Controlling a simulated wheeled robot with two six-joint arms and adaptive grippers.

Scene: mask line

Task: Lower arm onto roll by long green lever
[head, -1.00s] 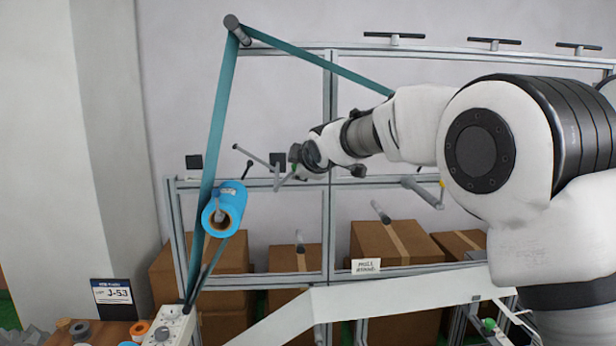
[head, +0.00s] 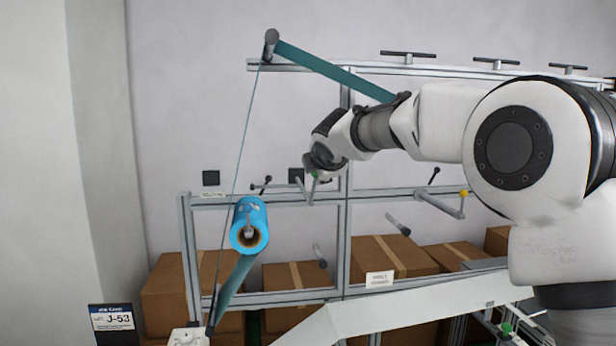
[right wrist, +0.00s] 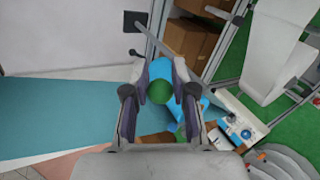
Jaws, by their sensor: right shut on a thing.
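The blue roll (head: 249,226) sits on its spindle at the left of the frame in the head view, the teal web running by it. The blue roll (right wrist: 180,37) is partly hidden behind the gripper. My left gripper is not in view.
The teal web (head: 335,71) runs from the top roller (head: 271,42) down behind my right arm. Metal rails (head: 270,199) frame the station. Cardboard boxes (head: 378,258) stand behind. A white sloped panel (head: 400,308) lies in front. Open wall space is left of the frame.

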